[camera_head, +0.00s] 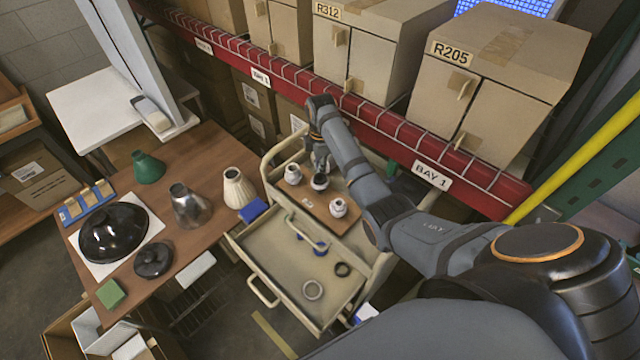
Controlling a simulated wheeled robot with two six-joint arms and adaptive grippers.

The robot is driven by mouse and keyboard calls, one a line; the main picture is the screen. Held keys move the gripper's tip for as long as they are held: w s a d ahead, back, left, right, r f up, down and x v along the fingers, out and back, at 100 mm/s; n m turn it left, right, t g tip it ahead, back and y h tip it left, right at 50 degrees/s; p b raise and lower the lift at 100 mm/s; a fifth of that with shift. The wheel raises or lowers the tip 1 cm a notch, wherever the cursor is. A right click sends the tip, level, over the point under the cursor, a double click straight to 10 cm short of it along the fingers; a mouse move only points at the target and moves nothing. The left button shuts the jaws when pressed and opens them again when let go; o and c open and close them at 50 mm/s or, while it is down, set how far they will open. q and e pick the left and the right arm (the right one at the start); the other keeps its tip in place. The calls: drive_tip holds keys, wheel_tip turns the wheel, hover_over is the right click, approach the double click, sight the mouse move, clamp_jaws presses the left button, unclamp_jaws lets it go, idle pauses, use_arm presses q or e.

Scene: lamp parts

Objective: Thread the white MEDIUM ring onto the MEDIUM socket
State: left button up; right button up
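A brown board (310,203) on top of the beige cart carries three sockets: a white one (292,174) at the left, a dark one (320,182) in the middle and a white one (338,208) at the right. Which is MEDIUM is not readable. My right gripper (320,168) points down just above and behind the middle socket. Its fingers are small and partly hidden, so whether it holds a ring is unclear. My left gripper is out of view.
A red shelf beam (350,125) runs close behind my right arm. The wooden table (180,245) at the left bears lamp shades and a blue box (252,209).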

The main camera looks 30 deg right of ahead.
drive_tip(key=n, duration=0.2)
drive_tip(key=a+n, duration=0.1)
drive_tip(key=n, duration=0.1)
drive_tip(key=a+n, duration=0.1)
drive_tip(key=n, duration=0.1)
drive_tip(key=shift+w+n, duration=0.2)
drive_tip(key=shift+n, duration=0.2)
clamp_jaws()
drive_tip(key=shift+f, duration=0.1)
drive_tip(key=shift+s, duration=0.1)
drive_tip(key=m, duration=0.2)
drive_tip(key=d+m, duration=0.1)
drive_tip(key=m, duration=0.1)
drive_tip(key=d+m, duration=0.1)
drive_tip(key=m, duration=0.2)
drive_tip(key=shift+s+f, duration=0.1)
drive_tip(key=shift+s, duration=0.2)
